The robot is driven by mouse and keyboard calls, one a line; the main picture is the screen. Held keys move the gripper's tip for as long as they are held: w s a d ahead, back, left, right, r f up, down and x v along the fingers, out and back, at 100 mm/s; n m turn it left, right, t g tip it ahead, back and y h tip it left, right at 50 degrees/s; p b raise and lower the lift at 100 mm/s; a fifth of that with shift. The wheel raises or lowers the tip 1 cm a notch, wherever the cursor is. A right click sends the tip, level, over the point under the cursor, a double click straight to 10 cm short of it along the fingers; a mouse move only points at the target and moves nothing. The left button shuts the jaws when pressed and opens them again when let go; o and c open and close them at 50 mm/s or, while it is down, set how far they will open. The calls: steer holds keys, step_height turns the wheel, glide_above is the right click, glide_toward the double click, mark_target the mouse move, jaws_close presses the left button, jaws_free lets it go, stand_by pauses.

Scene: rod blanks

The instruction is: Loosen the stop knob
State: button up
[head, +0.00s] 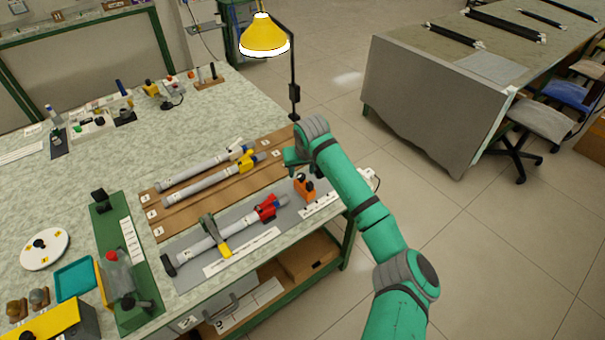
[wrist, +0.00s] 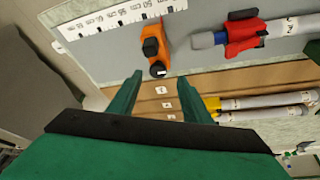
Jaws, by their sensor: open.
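The orange stop block (head: 305,190) sits on the grey mat beside the printed scale at the bench's right end. It also shows in the wrist view (wrist: 154,32), with a black knob (wrist: 150,47) on it and a dark round part at its near end. My gripper (wrist: 161,77) is open and empty, its two green fingers apart. In the wrist view the block lies just beyond the fingertips, between their lines. In the head view my gripper (head: 292,158) is above and behind the block, and the arm partly hides that area.
A grey rod with a red clamp (head: 267,208) lies on the mat, left of the block. Rods with yellow parts (head: 245,160) lie on the wooden rack (head: 158,229) behind it. A scale strip (wrist: 115,17) borders the mat.

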mark_target(301, 176)
steer(key=shift+x, duration=2)
steer(key=shift+w+d, duration=0.1)
steer(key=shift+d, duration=0.05)
steer(key=c, duration=1.1)
steer(key=shift+o, duration=0.2)
